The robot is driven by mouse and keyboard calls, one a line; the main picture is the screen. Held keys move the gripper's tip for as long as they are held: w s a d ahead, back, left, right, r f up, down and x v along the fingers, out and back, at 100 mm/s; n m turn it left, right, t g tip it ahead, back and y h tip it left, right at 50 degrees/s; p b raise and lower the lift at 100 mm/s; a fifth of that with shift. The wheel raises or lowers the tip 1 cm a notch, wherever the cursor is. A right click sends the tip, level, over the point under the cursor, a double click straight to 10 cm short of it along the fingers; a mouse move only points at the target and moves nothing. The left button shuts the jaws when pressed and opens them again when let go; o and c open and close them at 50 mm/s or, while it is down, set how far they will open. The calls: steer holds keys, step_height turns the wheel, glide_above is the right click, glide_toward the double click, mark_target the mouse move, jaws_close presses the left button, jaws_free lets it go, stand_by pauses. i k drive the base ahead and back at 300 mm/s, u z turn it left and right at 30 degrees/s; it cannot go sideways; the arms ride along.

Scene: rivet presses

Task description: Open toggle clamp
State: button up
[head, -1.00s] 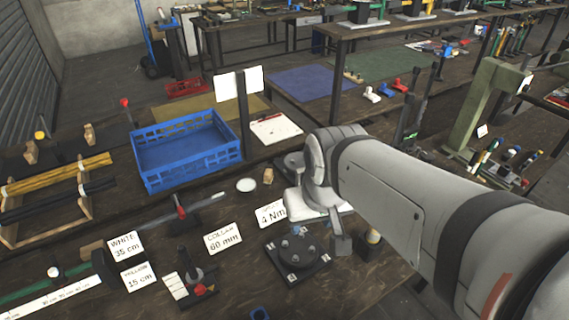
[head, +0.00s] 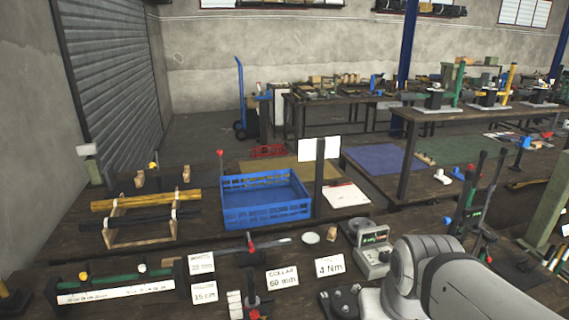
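A small fixture with a dark base and a red tip (head: 254,315), which looks like a toggle clamp, stands at the bottom edge of the head view on the near bench. Its lower part is cut off, so I cannot tell whether it is open or shut. A second fixture with a red-handled part (head: 251,246) and a long grey bar lies behind it; I cannot tell exactly what it is. My arm's rounded grey link fills the lower right. My gripper is out of view.
White label cards (head: 282,276) stand around the fixtures. A blue crate (head: 266,213) is behind, beside a dark post (head: 319,180). A rack with yellow rods (head: 145,199) is at left.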

mark_target(251, 248)
steer(key=z, duration=0.5)
steer(key=k, duration=1.3)
steer(key=u, duration=0.45)
steer(key=i, duration=1.5)
steer(key=u, duration=0.05)
